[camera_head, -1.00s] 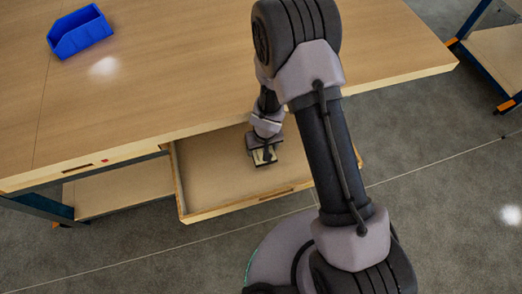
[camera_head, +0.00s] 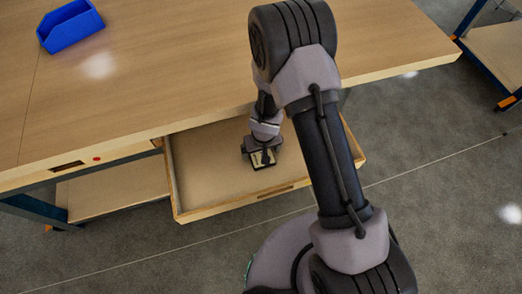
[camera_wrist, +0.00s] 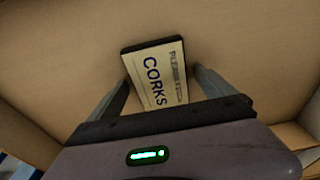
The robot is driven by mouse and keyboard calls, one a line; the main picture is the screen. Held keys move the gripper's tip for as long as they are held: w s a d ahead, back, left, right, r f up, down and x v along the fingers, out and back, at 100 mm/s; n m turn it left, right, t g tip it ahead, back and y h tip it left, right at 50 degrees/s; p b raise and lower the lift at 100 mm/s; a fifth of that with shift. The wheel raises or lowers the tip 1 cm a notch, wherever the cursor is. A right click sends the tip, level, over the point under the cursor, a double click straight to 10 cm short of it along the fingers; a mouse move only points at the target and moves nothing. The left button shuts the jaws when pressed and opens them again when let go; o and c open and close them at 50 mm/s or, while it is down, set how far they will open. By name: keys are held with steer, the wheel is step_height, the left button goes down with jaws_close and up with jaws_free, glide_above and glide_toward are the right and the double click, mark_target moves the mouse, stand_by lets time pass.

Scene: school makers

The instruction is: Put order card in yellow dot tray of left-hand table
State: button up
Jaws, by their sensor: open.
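The order card (camera_wrist: 158,78) is a cream card with a dark edge, marked "CORKS". It lies on the floor of an open wooden drawer (camera_head: 205,190). In the wrist view, my gripper (camera_wrist: 160,84) is open, with one finger on each side of the card. I cannot tell whether the fingers touch it. In the head view, my gripper (camera_head: 262,152) is down inside the drawer, and the card (camera_head: 262,160) shows just below it. No tray with a yellow dot is in view.
The wooden table (camera_head: 180,75) has the drawer under its front edge and a blue bin (camera_head: 70,26) at its back left. A red dot (camera_head: 97,158) marks the table's front edge. A lower shelf (camera_head: 115,190) is at left. Grey floor is open in front and at right.

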step_height(320, 180, up, 12)
steer(key=s+p, duration=0.1)
steer(key=p, duration=0.8)
steer(key=shift+s+d+r, duration=0.15)
steer(key=shift+s+d, duration=0.1)
steer(key=shift+s, duration=0.15)
